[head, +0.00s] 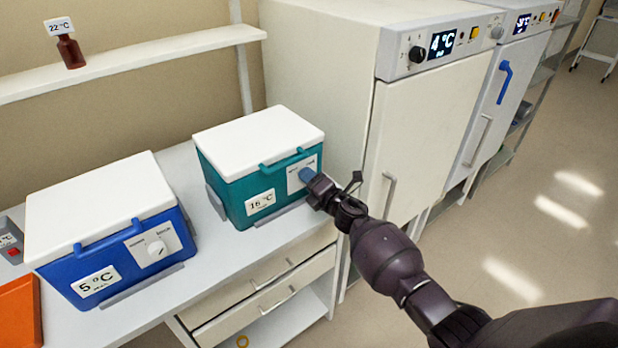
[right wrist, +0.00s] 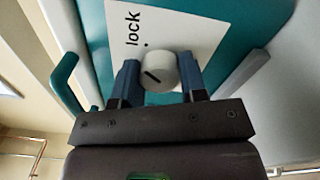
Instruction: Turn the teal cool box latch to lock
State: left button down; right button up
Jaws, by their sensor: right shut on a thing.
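The teal cool box (head: 228,182) with a white lid stands on the bench, its label reading 16 °C. Its latch is a round pale knob with a dark pointer line (right wrist: 158,72), on a white plate (right wrist: 180,22) that reads "lock" beside a dot. My right gripper (right wrist: 158,80) has its two blue fingers on either side of the knob, shut on it. In the head view my right gripper (head: 308,175) is at the plate and hides the knob. The pointer line lies slanted, not aimed straight at the "lock" dot. My left gripper is not in view.
A blue cool box (head: 120,262) marked 5 °C, with its own white knob, stands to the left. An orange item (head: 20,312) lies at the bench's left edge. A tall cream cabinet (head: 425,140) reading 4 °C stands right of the teal box. Open floor lies at the right.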

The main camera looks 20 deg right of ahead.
jog(key=shift+m, duration=0.5)
jog(key=shift+f, duration=0.1)
jog(key=o, duration=0.9)
jog(key=shift+o, duration=0.2)
jog(key=v, duration=1.1)
jog(key=shift+p, duration=0.35)
